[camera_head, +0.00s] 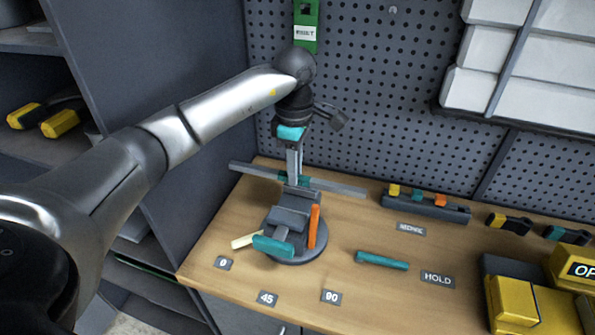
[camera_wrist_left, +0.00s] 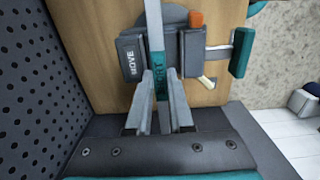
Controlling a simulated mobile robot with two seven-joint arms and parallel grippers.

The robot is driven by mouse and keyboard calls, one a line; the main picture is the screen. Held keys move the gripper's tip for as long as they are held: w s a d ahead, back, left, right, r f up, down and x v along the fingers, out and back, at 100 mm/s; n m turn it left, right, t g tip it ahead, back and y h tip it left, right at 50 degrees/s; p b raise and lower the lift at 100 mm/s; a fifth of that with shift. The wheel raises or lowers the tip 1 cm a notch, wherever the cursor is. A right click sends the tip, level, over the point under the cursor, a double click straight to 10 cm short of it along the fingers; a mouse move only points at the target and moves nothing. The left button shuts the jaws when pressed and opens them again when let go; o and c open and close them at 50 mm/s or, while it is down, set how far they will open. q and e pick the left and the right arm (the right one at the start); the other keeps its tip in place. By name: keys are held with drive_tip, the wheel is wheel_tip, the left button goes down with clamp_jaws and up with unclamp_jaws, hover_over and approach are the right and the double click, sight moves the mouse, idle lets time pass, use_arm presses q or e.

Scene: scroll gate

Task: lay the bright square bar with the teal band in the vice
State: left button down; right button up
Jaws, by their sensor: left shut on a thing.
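The bright square bar (camera_head: 335,187) with a teal band is held crosswise, roughly level, at the back of the bench. My left gripper (camera_head: 292,174) is shut on the bar at its teal band. In the left wrist view the gripper fingers (camera_wrist_left: 162,105) straddle the band (camera_wrist_left: 160,78), and the bar runs away from them. The grey vice (camera_head: 290,213) stands in front of the bar on a round base, with a teal handle and an upright orange lever. In the wrist view the bar's far end lines up between the vice blocks (camera_wrist_left: 132,58); its height above them is unclear.
A teal stick (camera_head: 381,260) lies right of the vice. A dark rack (camera_head: 427,206) with coloured pieces is at the back. Yellow boxes (camera_head: 515,300) fill the right front. The pegboard (camera_head: 375,90) rises close behind the bar. The bench front is mostly clear.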

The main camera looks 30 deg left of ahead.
sight(295, 204)
use_arm(q)
drive_tip(key=shift+s+f, duration=0.1)
drive_tip(key=shift+f, duration=0.15)
drive_tip(key=shift+f+b, duration=2.2)
drive_tip(key=shift+f, duration=0.5)
drive_tip(key=shift+f+b, duration=0.3)
drive_tip(key=shift+f, duration=0.1)
drive_tip(key=c, duration=0.7)
unclamp_jaws()
wheel_tip(295, 204, up, 14)
drive_tip(key=shift+p, duration=0.85)
drive_tip(key=shift+r, duration=0.65)
